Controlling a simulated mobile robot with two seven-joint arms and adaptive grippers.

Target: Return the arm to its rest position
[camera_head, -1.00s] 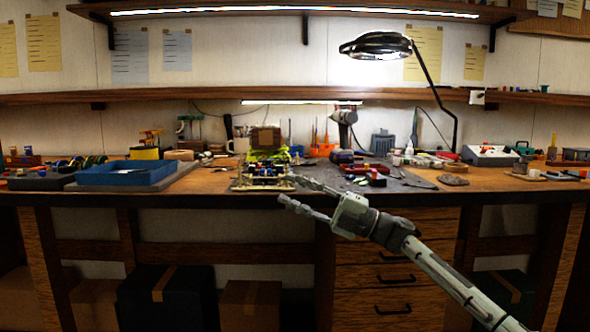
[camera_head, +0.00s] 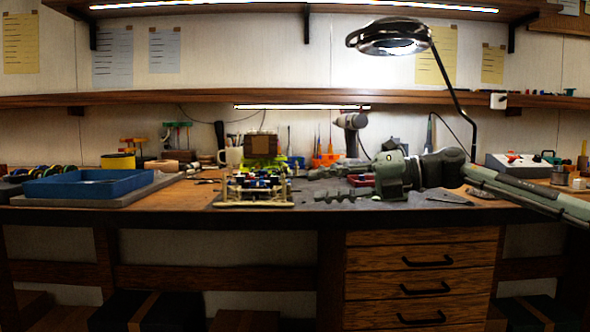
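My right gripper (camera_head: 337,184) comes in from the right with its arm nearly level, over the right-centre part of the workbench (camera_head: 320,212). Its two fingers point left and are spread apart, with nothing between them. The RC racecar chassis (camera_head: 256,189) sits near the bench's front edge, just left of the fingertips and apart from them. The gripper body hides part of the bench top behind it. My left gripper is not in view.
A blue tray (camera_head: 90,184) lies at the left. A lamp (camera_head: 392,36) arches over the right side. A mug, a drill (camera_head: 350,122), an orange holder and a grey device (camera_head: 520,165) line the back. Drawers (camera_head: 420,275) are below.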

